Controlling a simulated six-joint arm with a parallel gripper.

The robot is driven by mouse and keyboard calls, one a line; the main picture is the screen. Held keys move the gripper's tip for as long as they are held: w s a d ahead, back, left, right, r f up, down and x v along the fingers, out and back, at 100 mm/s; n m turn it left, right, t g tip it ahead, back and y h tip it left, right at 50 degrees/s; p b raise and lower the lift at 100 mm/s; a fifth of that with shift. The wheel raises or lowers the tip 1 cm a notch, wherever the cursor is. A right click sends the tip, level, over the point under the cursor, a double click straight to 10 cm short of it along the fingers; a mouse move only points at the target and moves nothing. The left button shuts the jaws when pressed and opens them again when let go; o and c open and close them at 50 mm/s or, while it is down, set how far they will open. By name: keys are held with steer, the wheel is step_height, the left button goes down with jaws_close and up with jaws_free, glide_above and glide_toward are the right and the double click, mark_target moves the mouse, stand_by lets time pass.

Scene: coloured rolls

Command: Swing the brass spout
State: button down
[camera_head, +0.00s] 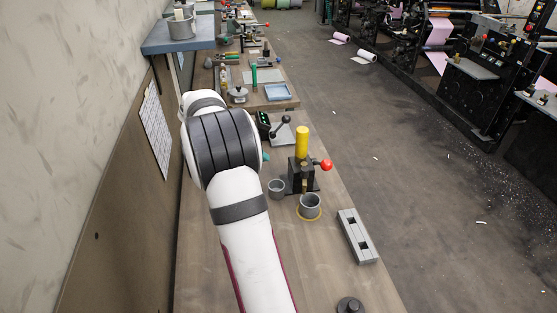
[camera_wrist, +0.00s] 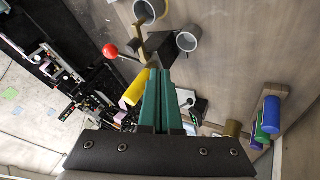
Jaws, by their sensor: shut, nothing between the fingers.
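The brass spout (camera_wrist: 141,36) shows in the wrist view, reaching out from a black block (camera_wrist: 158,45) toward a grey cup (camera_wrist: 150,9). In the head view the spout (camera_head: 304,186) is a small piece in front of the black block (camera_head: 301,173), above a grey cup (camera_head: 310,205) standing on a yellow ring. A yellow cylinder (camera_head: 302,141) stands on the block, and a lever with a red knob (camera_head: 326,165) sticks out to its right. My gripper (camera_wrist: 162,71) has green fingers, shut and empty, beside the yellow cylinder and apart from the spout. My arm mostly hides it in the head view.
A second grey cup (camera_head: 276,188) stands left of the first. A grey slotted block (camera_head: 357,236) and a dark round piece (camera_head: 350,305) lie nearer on the bench. Blue and green rolls (camera_wrist: 268,118) show at right in the wrist view. The wall is close on the left.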

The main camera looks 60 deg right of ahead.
mark_target(302, 172)
steer(key=s+d+f, duration=0.5)
steer(key=d+f, duration=0.1)
steer(key=d, duration=0.1)
steer(key=shift+s+f, duration=0.2)
steer(key=shift+f, duration=0.2)
steer(key=shift+s+d+n+t, duration=0.2)
steer(key=shift+s+n+t, duration=0.3)
steer(key=shift+s+n, duration=0.45)
steer(key=shift+s, duration=0.1)
